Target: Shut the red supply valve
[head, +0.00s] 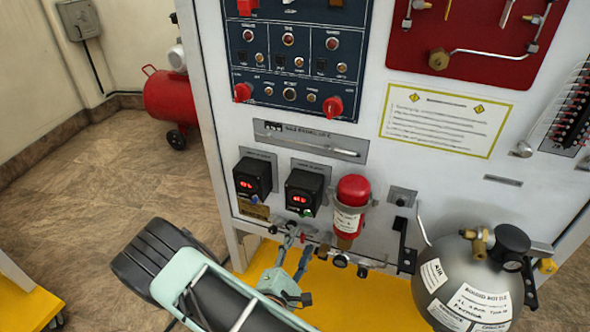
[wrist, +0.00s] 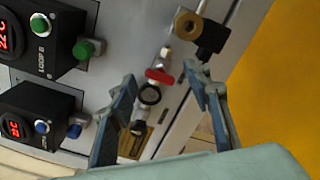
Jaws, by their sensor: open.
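The red supply valve (wrist: 159,76) shows in the wrist view as a small red handle on metal fittings low on the panel. It lies between the two fingers of my gripper (wrist: 161,77) in the picture, with visible gaps on both sides. The fingers are apart and hold nothing. In the head view my gripper (head: 297,250) is at the panel's lower edge, below the two digital boxes. The valve is too small there to make out clearly. I cannot tell how far the fingertips are from the handle in depth.
Two black digital boxes (head: 253,178) (head: 306,191) and a red cylinder (head: 353,190) stick out above my gripper. A grey gas bottle (head: 455,287) stands at right on the yellow base (head: 375,297). A black elbow fitting (wrist: 210,40) is close to the right finger.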

